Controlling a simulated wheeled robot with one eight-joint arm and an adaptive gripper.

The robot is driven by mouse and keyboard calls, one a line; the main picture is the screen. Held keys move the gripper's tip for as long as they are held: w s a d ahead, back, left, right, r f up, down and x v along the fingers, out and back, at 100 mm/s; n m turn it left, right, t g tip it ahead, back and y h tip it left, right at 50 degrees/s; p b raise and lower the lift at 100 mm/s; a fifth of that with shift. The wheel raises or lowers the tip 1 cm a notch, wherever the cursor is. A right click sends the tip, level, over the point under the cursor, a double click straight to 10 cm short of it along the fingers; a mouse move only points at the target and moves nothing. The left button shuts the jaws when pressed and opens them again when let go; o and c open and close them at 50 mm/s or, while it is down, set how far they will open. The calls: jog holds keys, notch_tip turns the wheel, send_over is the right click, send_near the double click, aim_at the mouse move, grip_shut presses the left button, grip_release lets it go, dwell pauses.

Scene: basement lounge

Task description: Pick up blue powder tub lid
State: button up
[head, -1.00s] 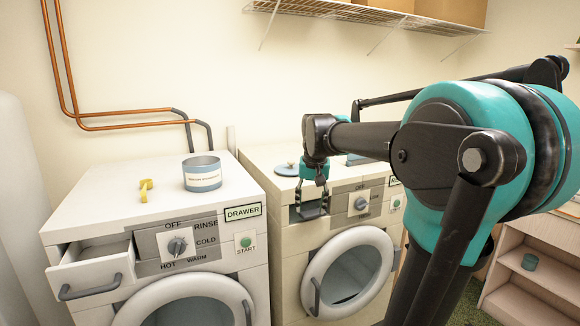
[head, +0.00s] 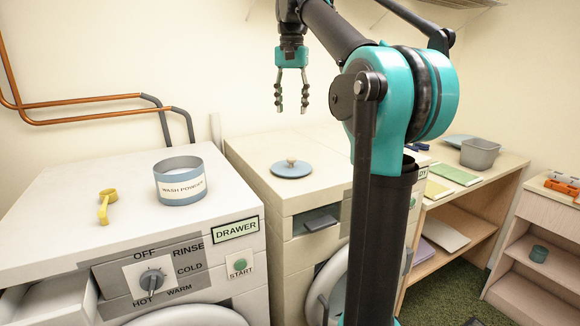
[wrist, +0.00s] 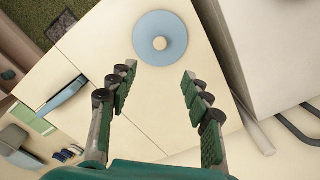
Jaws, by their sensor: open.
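The blue lid (head: 291,168), a flat disc with a pale round knob, lies on top of the right-hand machine. It also shows in the wrist view (wrist: 150,50), beyond and between the fingertips. My gripper (head: 291,108) is open and empty, pointing down above the lid with a clear gap. Its two fingers also show in the wrist view (wrist: 158,80). The blue powder tub (head: 181,182), labelled as wash powder, stands uncovered on the left washing machine with white powder inside.
A yellow scoop (head: 107,204) lies left of the tub. The left machine's drawer (head: 50,300) is pulled out. A grey basket (head: 480,152) stands on the wooden shelf unit at right. The right machine's top is clear around the lid.

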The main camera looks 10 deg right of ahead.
send_over(291, 158)
jog(key=f, duration=1)
jog(key=shift+w+d+f, duration=0.1)
jog(key=shift+w+f, duration=0.05)
jog(key=shift+w, duration=0.05)
jog(key=shift+s+f, duration=0.15)
jog(key=shift+f, duration=2.65)
jog(key=shift+c, duration=0.2)
grip_shut()
